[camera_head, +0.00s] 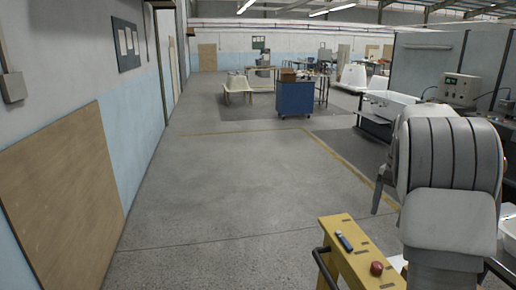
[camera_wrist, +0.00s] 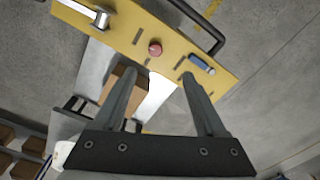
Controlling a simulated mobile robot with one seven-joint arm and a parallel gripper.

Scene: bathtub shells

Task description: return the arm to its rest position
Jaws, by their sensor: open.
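My gripper (camera_wrist: 159,80) shows in the wrist view with its two dark fingers spread apart. It is open, with nothing between the fingers. The fingers point toward a yellow panel (camera_wrist: 122,28) that carries a red button (camera_wrist: 155,49) and a small blue and grey device (camera_wrist: 202,64). In the head view my arm fills the right side, and its gripper is out of sight there. The yellow panel (camera_head: 346,268) shows at the bottom, left of my arm, with the red button (camera_head: 377,268) and the device (camera_head: 344,241) on its top.
A wooden board (camera_head: 66,190) leans at the left wall. A blue cabinet (camera_head: 294,98) stands farther back. A white bench (camera_head: 393,104) and a grey control box (camera_head: 460,89) are behind my arm. Cardboard boxes (camera_wrist: 27,143) show at the wrist view's lower left. The middle floor is clear.

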